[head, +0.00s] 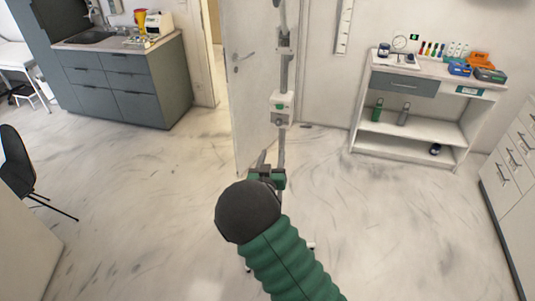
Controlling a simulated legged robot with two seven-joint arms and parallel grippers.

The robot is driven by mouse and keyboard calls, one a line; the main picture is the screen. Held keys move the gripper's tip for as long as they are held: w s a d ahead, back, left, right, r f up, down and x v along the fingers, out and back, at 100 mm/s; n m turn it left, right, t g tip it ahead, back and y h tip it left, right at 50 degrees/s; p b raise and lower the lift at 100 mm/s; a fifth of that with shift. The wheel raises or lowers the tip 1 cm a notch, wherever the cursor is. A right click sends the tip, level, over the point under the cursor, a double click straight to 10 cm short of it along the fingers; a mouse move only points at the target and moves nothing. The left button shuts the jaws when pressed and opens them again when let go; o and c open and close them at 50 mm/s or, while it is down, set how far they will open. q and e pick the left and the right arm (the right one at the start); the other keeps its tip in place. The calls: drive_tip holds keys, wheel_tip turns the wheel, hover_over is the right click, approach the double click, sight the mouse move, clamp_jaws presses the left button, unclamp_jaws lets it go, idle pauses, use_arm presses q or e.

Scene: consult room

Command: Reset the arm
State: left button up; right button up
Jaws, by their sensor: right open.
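A tall, slender grey stand with jointed upright parts rises in the middle of the head view. It carries a white box with green trim (281,108) and a grey bracket (284,42) higher up. Its top runs out of the picture, and the base is mostly hidden behind my right arm. My right gripper (266,171) shows just beyond the dark rounded end of my green ribbed arm, at the lower part of the pole. It is open; I cannot tell whether it touches the pole. My left gripper is out of view.
A grey cabinet with a sink (128,85) stands at the left, beside a door (250,75). A white shelf cart (420,125) with supplies stands at the right. White drawers (515,165) stand at the far right and a black chair (15,165) at the left. Floor between is clear.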

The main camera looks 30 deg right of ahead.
drive_tip(key=s+a+f+n+g+y, duration=0.2)
drive_tip(key=s+a+f+y, duration=0.25)
drive_tip(key=a, duration=0.35)
drive_tip(key=s+a+f+n+g+y, duration=0.1)
drive_tip(key=s+a+f+g+y, duration=0.2)
drive_tip(key=s+a+y, duration=0.4)
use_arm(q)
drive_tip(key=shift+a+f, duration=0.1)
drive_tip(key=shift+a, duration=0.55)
use_arm(e)
drive_tip(key=s+a+n+g, duration=0.2)
drive_tip(key=s+a, duration=0.1)
drive_tip(key=s, duration=0.5)
drive_tip(key=s+a+n+g, duration=0.1)
drive_tip(key=s+a+g, duration=0.2)
drive_tip(key=s, duration=0.5)
drive_tip(key=shift+a+f+n+y, duration=0.35)
drive_tip(key=shift+f+n, duration=0.05)
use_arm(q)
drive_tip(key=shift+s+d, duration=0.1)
use_arm(e)
drive_tip(key=shift+s+d, duration=0.1)
drive_tip(key=shift+s, duration=0.05)
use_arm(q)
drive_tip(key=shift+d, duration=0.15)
use_arm(e)
drive_tip(key=shift+d, duration=0.15)
